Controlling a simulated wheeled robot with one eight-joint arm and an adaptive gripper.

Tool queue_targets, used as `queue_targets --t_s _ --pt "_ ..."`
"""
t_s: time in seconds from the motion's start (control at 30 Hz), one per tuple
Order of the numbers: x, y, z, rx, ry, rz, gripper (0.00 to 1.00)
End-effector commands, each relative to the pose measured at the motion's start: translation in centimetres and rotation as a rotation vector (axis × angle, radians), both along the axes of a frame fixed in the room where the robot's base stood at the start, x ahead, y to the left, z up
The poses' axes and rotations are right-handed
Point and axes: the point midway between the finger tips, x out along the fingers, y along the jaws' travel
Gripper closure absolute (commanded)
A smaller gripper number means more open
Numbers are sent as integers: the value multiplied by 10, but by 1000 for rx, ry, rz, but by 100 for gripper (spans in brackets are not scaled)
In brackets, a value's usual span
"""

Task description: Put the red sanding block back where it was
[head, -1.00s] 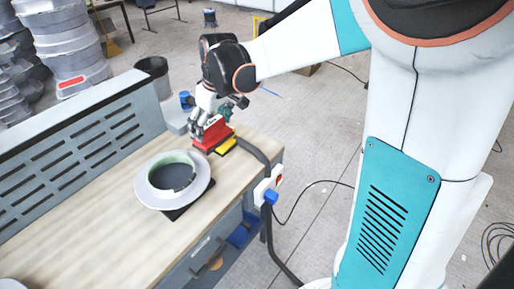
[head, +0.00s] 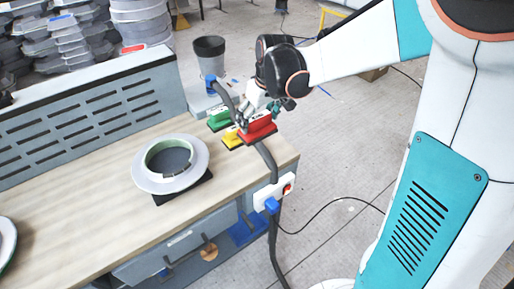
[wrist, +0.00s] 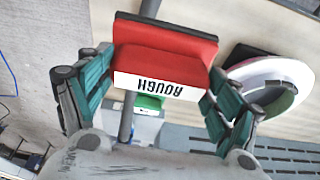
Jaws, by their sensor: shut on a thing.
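The red sanding block (head: 260,130) is in my gripper (head: 256,117), at the far right end of the bench. In the wrist view the red block (wrist: 165,52) sits between the two teal fingers of my gripper (wrist: 160,68), its white ROUGH label upside down and its dark pad on the far side. A yellow block (head: 232,138) lies just left of it, and a green block (head: 219,120) is behind the yellow one. The green block also shows beneath the red one in the wrist view (wrist: 150,102). I cannot tell whether the red block touches the bench.
A hose (head: 267,160) runs over the bench end close to the red block. A round white mould (head: 143,178) lies on the wooden benchtop (head: 95,190) to the left. A slotted back panel (head: 90,110) stands behind. A grey bin (head: 209,62) is beyond the bench.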

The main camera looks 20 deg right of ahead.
Motion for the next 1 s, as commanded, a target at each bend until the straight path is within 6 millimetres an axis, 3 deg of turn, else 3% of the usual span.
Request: queue_targets --t_s 0.1,0.3,0.57,0.8,1.0 --pt "0 0 -34 0 0 0 39" --pt "0 0 -71 0 0 0 39" --pt "0 0 -87 0 0 0 39" --pt "0 0 -121 0 0 0 39" --pt "0 0 -124 0 0 0 39"
